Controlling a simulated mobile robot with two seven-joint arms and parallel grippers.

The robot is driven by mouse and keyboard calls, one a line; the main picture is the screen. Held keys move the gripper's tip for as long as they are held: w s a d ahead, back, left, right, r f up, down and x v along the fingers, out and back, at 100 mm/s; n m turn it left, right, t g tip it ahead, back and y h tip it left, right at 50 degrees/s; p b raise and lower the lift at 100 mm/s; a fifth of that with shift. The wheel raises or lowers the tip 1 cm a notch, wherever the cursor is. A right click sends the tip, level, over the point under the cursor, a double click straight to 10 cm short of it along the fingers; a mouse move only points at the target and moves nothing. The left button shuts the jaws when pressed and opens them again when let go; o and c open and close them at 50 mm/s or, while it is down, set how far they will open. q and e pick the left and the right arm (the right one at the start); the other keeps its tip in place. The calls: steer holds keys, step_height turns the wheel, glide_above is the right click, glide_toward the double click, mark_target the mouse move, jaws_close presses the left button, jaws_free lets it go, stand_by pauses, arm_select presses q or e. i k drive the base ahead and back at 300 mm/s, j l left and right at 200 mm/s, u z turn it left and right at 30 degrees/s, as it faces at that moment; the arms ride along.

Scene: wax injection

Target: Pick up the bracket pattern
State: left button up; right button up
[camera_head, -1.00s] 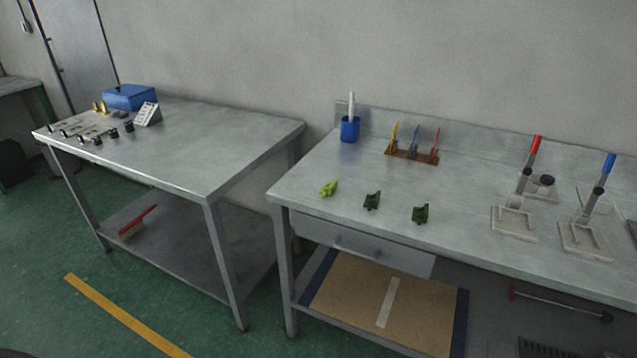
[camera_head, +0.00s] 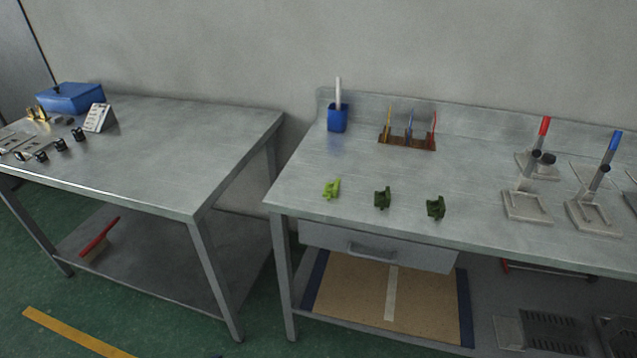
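Three small green wax-like pieces lie in a row near the front edge of the right bench. The left one is a bright green piece (camera_head: 332,188) with an irregular outline. The middle one is a dark green piece (camera_head: 382,198), and the right one is a similar dark green piece (camera_head: 436,207). I cannot tell from their shapes which is the bracket pattern. All three stand apart from each other, with nothing touching them. Neither of my grippers is in view.
The right bench (camera_head: 300,180) holds a blue cup (camera_head: 338,118), a brown tool rack (camera_head: 400,140) and clamp fixtures with a red handle (camera_head: 545,126) and a blue handle (camera_head: 615,142). A gap separates it from the left table (camera_head: 190,150), where a blue box (camera_head: 75,97) stands.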

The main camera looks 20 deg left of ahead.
mark_target(332, 190)
steer(key=i+j, duration=0.1)
steer(key=j, duration=0.8)
steer(key=i+j, duration=0.15)
steer(key=j, duration=0.25)
steer(key=i+j, duration=0.1)
steer(key=j, duration=0.35)
